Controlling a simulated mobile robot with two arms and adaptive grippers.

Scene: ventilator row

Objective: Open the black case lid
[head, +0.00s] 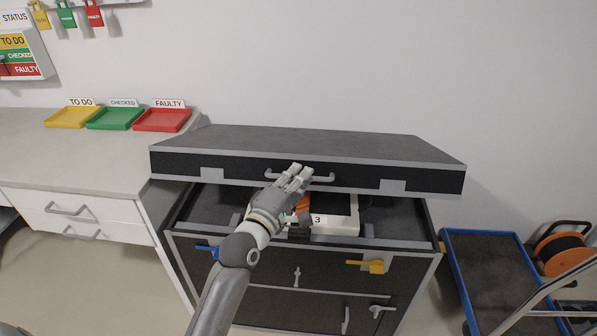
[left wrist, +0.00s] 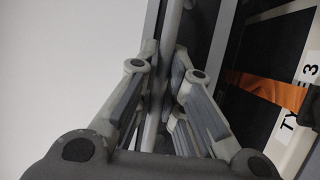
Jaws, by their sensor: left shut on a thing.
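The black case (head: 285,255) stands with its grey-edged lid (head: 225,173) raised above the body, leaving a gap at the front. A grey handle (head: 322,178) runs along the lid's front face. My left gripper (head: 298,174) is at the middle of that front, shut on the handle. In the left wrist view its fingers (left wrist: 163,65) close around a grey bar; the exact contact is partly hidden. A blue latch (head: 207,250) and a yellow latch (head: 368,266) hang on the case front. My right gripper is not in view.
Inside the case is a white unit marked 3 (head: 335,222) with an orange strap (head: 303,203). A counter (head: 90,160) with yellow, green and red trays (head: 163,120) is left. A blue-edged cart (head: 490,270) and orange cable reel (head: 563,250) are right.

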